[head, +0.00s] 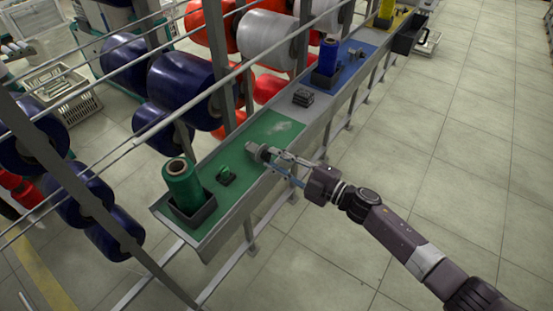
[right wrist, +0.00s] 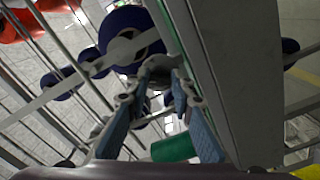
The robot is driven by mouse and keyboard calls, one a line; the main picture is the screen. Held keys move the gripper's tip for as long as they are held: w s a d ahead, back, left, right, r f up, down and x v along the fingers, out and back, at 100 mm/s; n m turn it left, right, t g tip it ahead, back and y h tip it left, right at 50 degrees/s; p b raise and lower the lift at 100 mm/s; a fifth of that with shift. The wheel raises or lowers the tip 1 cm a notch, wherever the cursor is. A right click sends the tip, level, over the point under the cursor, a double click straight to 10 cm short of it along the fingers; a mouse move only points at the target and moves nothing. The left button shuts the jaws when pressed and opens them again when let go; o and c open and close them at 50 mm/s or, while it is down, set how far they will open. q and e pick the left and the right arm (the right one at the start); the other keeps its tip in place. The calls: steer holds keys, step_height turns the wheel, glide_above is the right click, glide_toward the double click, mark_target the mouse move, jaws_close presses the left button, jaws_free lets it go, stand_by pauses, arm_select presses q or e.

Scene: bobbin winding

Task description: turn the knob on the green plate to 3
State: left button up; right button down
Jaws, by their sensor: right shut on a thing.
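The green plate (head: 230,150) lies on the long narrow grey bench in the head view. A small grey knob (head: 253,148) shows at the plate's right side, partly covered by my right gripper (head: 267,155). The gripper's fingers are closed around it, with my arm reaching in from the lower right. In the right wrist view the fingers of my right gripper (right wrist: 156,82) converge on a greyish part that is mostly hidden. I cannot read the knob's setting or any numbers. My left gripper is not in view.
A green bobbin (head: 181,183) stands in a dark holder (head: 195,212) at the plate's near end. A blue plate (head: 352,62) is farther along. Metal bars and large blue spools (head: 182,90) crowd the left; floor at right is free.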

steer(key=c, duration=1.7)
jaws_free()
steer(key=shift+d, duration=0.1)
steer(key=v, duration=1.2)
